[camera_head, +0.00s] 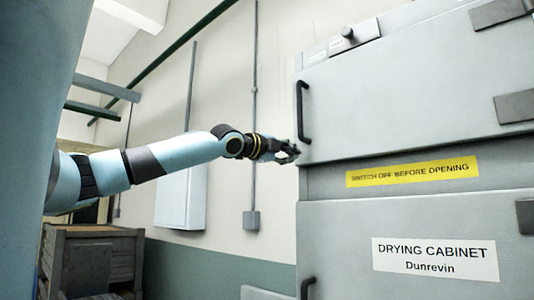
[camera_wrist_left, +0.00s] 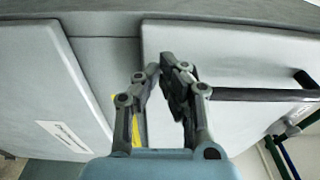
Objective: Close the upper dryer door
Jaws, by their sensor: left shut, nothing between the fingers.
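The upper dryer door (camera_head: 400,95) is a flat grey panel with a black vertical bar handle (camera_head: 303,112) at its left edge and hinges on the right. I cannot tell whether it is flush with the cabinet or slightly ajar. My left gripper (camera_head: 291,153) is at the door's lower left corner, below the handle. In the left wrist view the upper door (camera_wrist_left: 235,60) fills the right side, with its handle (camera_wrist_left: 265,95) at the right. The left gripper's fingertips (camera_wrist_left: 166,66) are together and empty, in front of the door near its edge. Contact is unclear. My right gripper does not show.
Below is a yellow warning strip (camera_head: 412,173), then the lower door (camera_head: 340,250) with a white label (camera_head: 435,260). A wall box (camera_head: 180,190) and conduit stand behind my arm. A wooden crate (camera_head: 95,240) is at the lower left.

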